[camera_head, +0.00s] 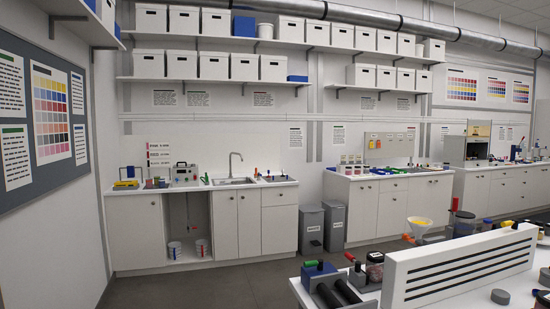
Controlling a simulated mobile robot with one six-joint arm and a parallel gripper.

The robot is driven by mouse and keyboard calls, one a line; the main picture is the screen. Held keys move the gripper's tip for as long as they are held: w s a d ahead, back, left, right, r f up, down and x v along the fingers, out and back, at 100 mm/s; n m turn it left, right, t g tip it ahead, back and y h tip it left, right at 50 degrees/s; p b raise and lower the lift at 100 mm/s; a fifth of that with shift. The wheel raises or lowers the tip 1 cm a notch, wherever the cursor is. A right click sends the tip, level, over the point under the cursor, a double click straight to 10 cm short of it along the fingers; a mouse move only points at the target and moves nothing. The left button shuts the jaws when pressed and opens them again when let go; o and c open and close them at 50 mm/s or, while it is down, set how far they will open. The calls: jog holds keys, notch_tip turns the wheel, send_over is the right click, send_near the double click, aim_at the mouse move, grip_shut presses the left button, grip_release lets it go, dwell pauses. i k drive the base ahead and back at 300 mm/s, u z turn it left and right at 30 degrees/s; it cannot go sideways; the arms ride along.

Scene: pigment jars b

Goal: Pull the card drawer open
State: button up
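No drawer in view is marked clearly enough to tell which is the card drawer. The left counter has a white drawer front (279,196) at its right end, above a cupboard door, and it looks shut. The middle counter has a white drawer front (392,185) below its top, which also looks shut. No drawer stands pulled out in view. Details of handles are too small to tell. My gripper is not in view.
A white worktable (470,296) with a slotted white panel (462,266), rollers and jars fills the lower right foreground. Two grey bins (311,229) stand between the counters. The grey floor (205,289) is clear before the left counter. Boxes fill high shelves.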

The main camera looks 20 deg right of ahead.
aim_at(391, 184)
jog(key=u, duration=0.25)
jog(key=i, duration=4.6)
jog(key=z, duration=2.15)
jog(key=i, duration=2.35)
